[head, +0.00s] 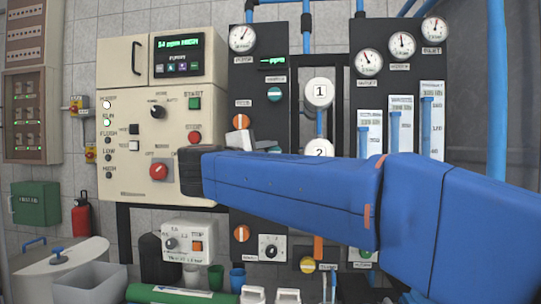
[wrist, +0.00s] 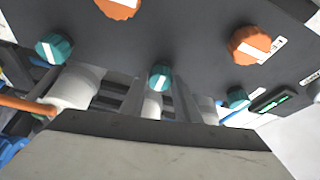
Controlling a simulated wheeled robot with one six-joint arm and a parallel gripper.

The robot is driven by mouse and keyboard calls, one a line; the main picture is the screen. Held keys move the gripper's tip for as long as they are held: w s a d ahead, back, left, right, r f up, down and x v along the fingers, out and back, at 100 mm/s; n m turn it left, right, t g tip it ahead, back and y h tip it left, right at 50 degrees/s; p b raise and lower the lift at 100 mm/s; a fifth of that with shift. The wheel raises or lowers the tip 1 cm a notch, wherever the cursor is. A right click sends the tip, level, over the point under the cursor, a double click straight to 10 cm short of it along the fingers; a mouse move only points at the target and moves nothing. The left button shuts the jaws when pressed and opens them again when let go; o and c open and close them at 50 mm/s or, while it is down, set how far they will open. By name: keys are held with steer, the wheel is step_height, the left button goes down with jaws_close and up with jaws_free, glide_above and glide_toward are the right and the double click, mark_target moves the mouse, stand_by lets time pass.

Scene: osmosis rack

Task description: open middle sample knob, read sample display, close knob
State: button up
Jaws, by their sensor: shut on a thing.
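My gripper (head: 254,142) is at the dark panel in the head view, its pale fingers partly behind my blue arm. It is shut at the middle teal sample knob, which is mostly hidden there. The knob (wrist: 159,76) shows in the wrist view, its white mark roughly upright in the picture; the finger contact is hidden. Teal knobs sit on either side of it: one on the left (wrist: 54,48) and one on the right (wrist: 237,98). The small sample display (head: 272,63) has green characters too small to read; it also shows in the wrist view (wrist: 272,100).
Orange knobs, one upper (head: 241,121) and one lower (head: 241,233), line the panel's left side. A beige control box (head: 125,80) with a red knob (head: 158,171) stands left of my wrist. Gauges (head: 402,44) and blue flow tubes (head: 400,115) are at right. Cups and bottles stand below.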

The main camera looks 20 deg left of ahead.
stand_by(0.4)
steer(key=o, duration=1)
steer(key=shift+o, duration=0.2)
steer(key=s+a+f, duration=0.1)
steer(key=s+a, duration=0.1)
steer(key=s, duration=1.5)
steer(key=shift+a+f, duration=0.15)
steer(key=shift+a, duration=0.15)
